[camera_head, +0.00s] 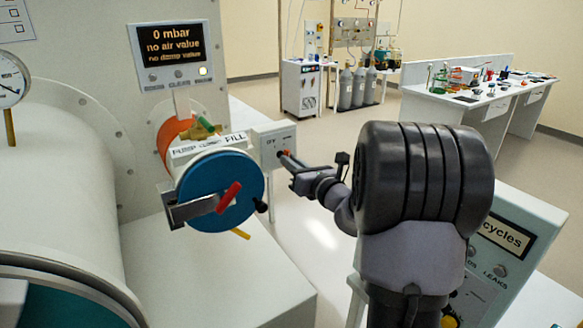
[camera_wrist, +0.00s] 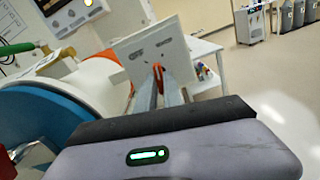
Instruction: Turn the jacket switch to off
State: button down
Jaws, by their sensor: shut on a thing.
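My gripper (camera_head: 291,161) reaches the box from the right. In the wrist view my gripper (camera_wrist: 160,84) has its two fingers shut on the red lever, one on each side. The fingers hide part of the lever, so its setting cannot be read.
A blue round door (camera_head: 228,188) with a red handle (camera_head: 229,198) sits close left of the box. A display (camera_head: 174,46) reads "0 mbar, no air value, no damp value". A panel (camera_head: 508,240) marked "cycles" stands at the right. Open floor lies behind my arm.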

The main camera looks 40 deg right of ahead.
jog(key=shift+f+n+b, duration=0.15)
jog(key=shift+n+b, duration=0.4)
jog(key=shift+n, duration=0.25)
jog(key=c, duration=1.5)
grip_release()
jog(key=shift+s, duration=0.15)
jog(key=s, duration=0.5)
jog(key=s+p, duration=0.1)
jog(key=s, duration=0.5)
jog(key=s+a+p, duration=0.1)
jog(key=s, duration=0.5)
jog(key=shift+s, duration=0.1)
